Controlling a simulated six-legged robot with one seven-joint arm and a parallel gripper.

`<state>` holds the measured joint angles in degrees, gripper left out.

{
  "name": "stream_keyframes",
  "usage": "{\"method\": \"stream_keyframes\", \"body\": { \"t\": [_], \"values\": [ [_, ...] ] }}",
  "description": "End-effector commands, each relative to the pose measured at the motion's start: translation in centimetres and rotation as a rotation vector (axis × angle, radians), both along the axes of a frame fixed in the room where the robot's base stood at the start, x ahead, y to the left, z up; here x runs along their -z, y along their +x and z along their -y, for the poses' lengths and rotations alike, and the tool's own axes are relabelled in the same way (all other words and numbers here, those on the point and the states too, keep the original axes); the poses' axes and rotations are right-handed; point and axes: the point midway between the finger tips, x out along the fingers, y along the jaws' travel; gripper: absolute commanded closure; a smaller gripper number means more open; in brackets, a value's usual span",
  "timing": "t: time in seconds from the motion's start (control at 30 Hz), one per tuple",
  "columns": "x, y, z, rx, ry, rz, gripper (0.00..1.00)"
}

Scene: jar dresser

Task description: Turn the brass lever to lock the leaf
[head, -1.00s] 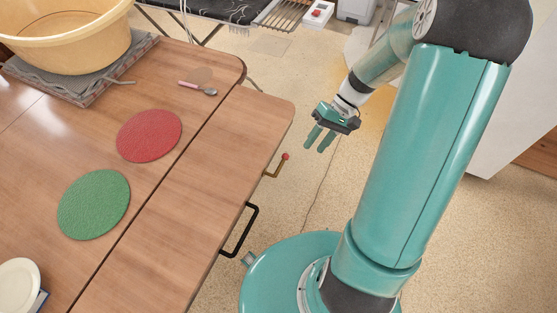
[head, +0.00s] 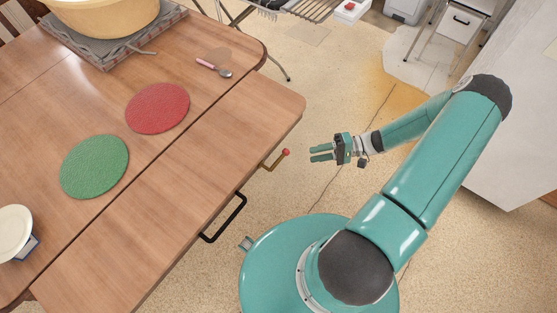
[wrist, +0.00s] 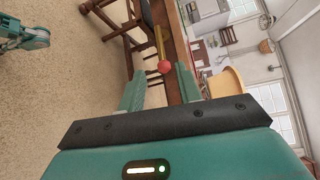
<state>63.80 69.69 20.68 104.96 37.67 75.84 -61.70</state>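The brass lever (head: 273,162) with a red ball end sticks out from the edge of the table leaf (head: 225,165). My gripper (head: 316,153) is to the right of the red ball in the head view, apart from it, with its fingers pointing toward the table. In the wrist view, the lever's red ball (wrist: 165,67) shows beyond and between my two spread fingers (wrist: 158,88). The gripper is open and empty. The leaf lies level with the main tabletop, with a dark seam between them.
A black handle (head: 224,218) juts from the leaf's edge, nearer than the lever. Red (head: 157,108) and green (head: 94,166) round mats, a spoon (head: 214,68) and a yellow basin (head: 105,15) are on the table.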

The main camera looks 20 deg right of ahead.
Motion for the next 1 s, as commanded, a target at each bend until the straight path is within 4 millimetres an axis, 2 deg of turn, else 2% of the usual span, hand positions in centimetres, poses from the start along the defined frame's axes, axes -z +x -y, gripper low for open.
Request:
{"method": "stream_keyframes", "body": {
  "t": [0.17,0.6,0.8,1.0],
  "values": [
    [0.2,0.1,-2.4,0.002,0.002,-0.003,0.66],
    [1.2,1.3,-10.8,-0.002,0.002,-0.004,0.66],
    [1.5,1.7,-12.8,-0.001,-0.001,-0.002,0.66],
    [1.5,1.8,-13.2,-0.001,-0.002,-0.003,0.66]
  ]
}}
